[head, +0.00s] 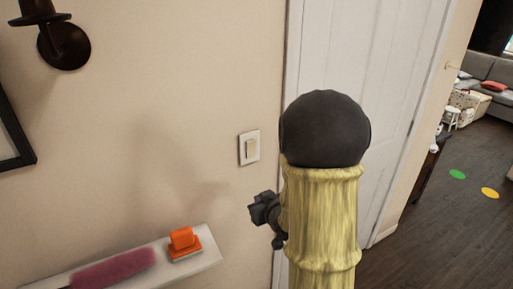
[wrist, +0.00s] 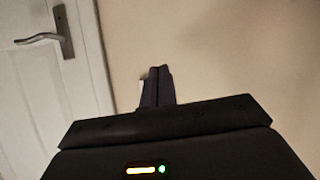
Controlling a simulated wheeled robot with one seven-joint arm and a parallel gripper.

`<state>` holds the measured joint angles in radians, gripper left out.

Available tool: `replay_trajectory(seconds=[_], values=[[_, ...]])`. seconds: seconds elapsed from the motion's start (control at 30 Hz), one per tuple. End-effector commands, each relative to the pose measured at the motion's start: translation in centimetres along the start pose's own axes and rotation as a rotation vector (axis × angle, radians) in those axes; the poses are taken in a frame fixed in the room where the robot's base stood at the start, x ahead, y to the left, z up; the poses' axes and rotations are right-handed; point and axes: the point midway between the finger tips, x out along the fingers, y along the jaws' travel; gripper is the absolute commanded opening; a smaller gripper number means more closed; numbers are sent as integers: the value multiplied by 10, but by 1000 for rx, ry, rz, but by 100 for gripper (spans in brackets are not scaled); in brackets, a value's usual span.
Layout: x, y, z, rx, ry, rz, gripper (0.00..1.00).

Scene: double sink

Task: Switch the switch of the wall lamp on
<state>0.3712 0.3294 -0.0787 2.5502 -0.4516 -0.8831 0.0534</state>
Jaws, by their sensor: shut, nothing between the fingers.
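The switch (head: 249,148) is a pale rocker in a white plate on the beige wall, left of the white door. The dark wall lamp (head: 64,46) is at the upper left, only partly in view. My gripper (head: 256,209) shows below the switch in the head view, mostly hidden behind my yellow-sleeved arm. In the wrist view my gripper (wrist: 159,70) has its dark fingers together, empty, pointing at the wall. A pale sliver of the switch (wrist: 143,80) shows just left of the fingers; the rest is hidden. I cannot tell whether they touch.
A white shelf (head: 208,261) at the lower left holds an orange brush (head: 184,243) and a pink duster (head: 115,268). The white door (head: 365,60) has a metal handle (wrist: 62,34). Open dark floor (head: 425,235) lies at the right.

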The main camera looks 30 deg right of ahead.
Motion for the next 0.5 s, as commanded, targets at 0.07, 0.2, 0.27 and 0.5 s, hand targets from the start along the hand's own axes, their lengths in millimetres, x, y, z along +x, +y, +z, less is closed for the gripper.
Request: replay_trajectory(seconds=[0.07, 0.2, 0.27, 0.5], values=[[-1, 14, -10, 9, 95, -5, 0], [-10, 32, -29, 27, 277, -29, 0], [-16, 40, -36, 38, 354, -41, 0], [-40, 57, -52, 75, 559, -75, 0]])
